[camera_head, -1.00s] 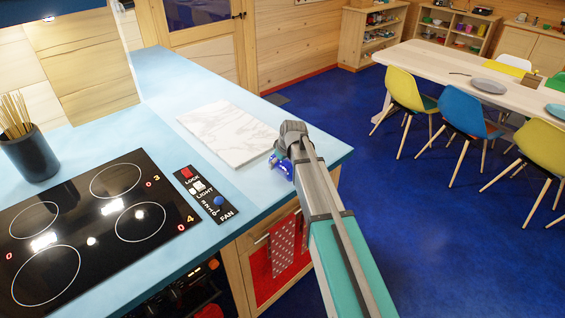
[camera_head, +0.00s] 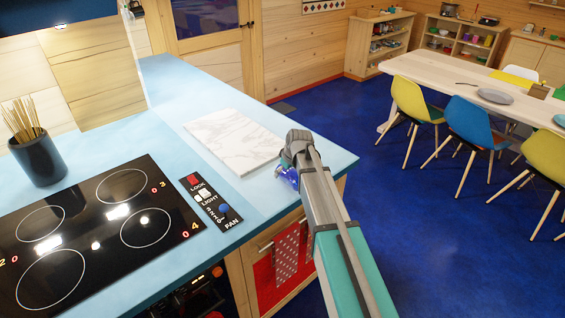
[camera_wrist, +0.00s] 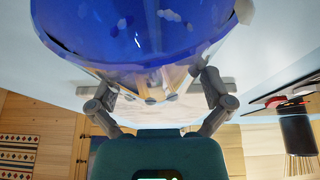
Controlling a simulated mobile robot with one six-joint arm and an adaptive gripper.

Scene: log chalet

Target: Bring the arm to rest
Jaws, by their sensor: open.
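My arm (camera_head: 335,225) reaches from the bottom right toward the near right corner of the light-blue counter (camera_head: 165,95). In the head view its wrist end is beside a white marble board (camera_head: 232,139), and the fingers cannot be made out clearly. In the wrist view my gripper (camera_wrist: 158,90) is open, its two grey fingers spread apart. A large glossy blue object (camera_wrist: 130,30) fills the top of that view, just beyond and partly between the fingers. A small blue thing (camera_head: 288,178) shows below the arm's end in the head view. Whether it touches a finger I cannot tell.
A black hob (camera_head: 95,235) and a switch panel (camera_head: 211,203) are on the counter at left, with a dark pot of sticks (camera_head: 38,157) behind. A dining table (camera_head: 470,83) with chairs (camera_head: 470,130) stands at right. Blue floor between is clear.

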